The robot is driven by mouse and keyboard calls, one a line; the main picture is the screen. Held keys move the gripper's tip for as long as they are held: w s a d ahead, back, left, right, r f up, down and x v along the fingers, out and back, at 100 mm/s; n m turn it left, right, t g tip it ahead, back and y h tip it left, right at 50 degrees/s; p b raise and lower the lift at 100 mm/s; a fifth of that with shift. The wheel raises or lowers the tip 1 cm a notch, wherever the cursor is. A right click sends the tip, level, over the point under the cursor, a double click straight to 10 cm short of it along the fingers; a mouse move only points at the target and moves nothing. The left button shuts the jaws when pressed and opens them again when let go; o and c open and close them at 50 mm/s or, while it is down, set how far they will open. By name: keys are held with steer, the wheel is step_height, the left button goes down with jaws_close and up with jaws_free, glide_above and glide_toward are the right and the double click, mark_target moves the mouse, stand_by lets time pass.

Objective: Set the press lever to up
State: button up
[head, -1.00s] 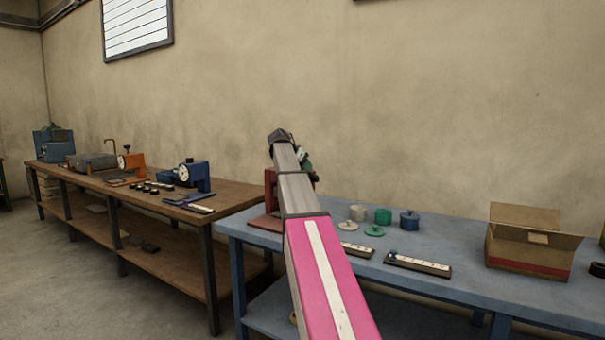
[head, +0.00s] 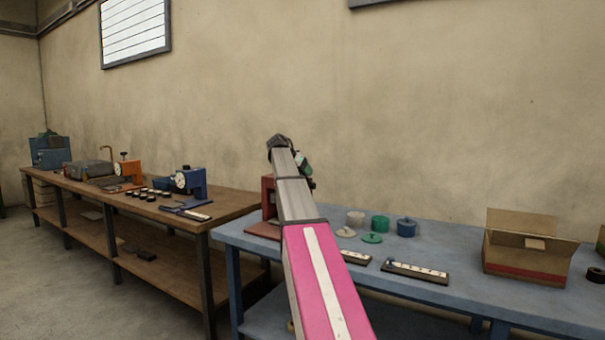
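A dark red machine that looks like the press (head: 268,199) stands at the left end of the blue bench, its red base plate (head: 264,231) flat on the top. My arm crosses in front of it and covers most of it. I cannot make out its lever or how the lever is set. A small dark green piece shows just right of my arm's far end; I cannot tell what it belongs to. My gripper is hidden behind my own arm, so its fingers and their distance to the press do not show.
The blue bench (head: 440,243) holds small lidded pots (head: 406,227), dark strips with light markings (head: 415,271) and an open cardboard box (head: 527,250). A wooden bench (head: 235,203) at left carries blue and orange dial devices (head: 188,181). Open floor (head: 60,270) lies at left.

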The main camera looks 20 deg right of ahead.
steer(key=shift+a, duration=0.1)
steer(key=v, duration=1)
steer(key=shift+a+r, duration=0.2)
steer(key=shift+r, duration=0.05)
steer(key=shift+s, duration=0.1)
steer(key=s+a+f+n+y, duration=0.1)
steer(key=s+a+f+n, duration=0.15)
steer(key=f, duration=0.95)
steer(key=s+a+f+n+y, duration=0.2)
steer(key=s+a+f, duration=0.2)
steer(key=f, duration=0.8)
steer(key=s+a+f+n+y, duration=0.1)
steer(key=s+a+f+n, duration=0.2)
steer(key=f, duration=0.9)
steer(key=s+a+f+n+g+y, duration=0.1)
steer(key=s+a+f, duration=0.4)
steer(key=s+f, duration=0.7)
steer(key=s+a+f+n+g+y, duration=0.1)
steer(key=s+a+f+n+y, duration=0.2)
steer(key=s+f, duration=0.9)
steer(key=shift+a+f+n+g+y, duration=0.3)
steer(key=shift+a+f+n+y, duration=0.1)
steer(key=shift+a, duration=0.6)
steer(key=shift+s, duration=0.1)
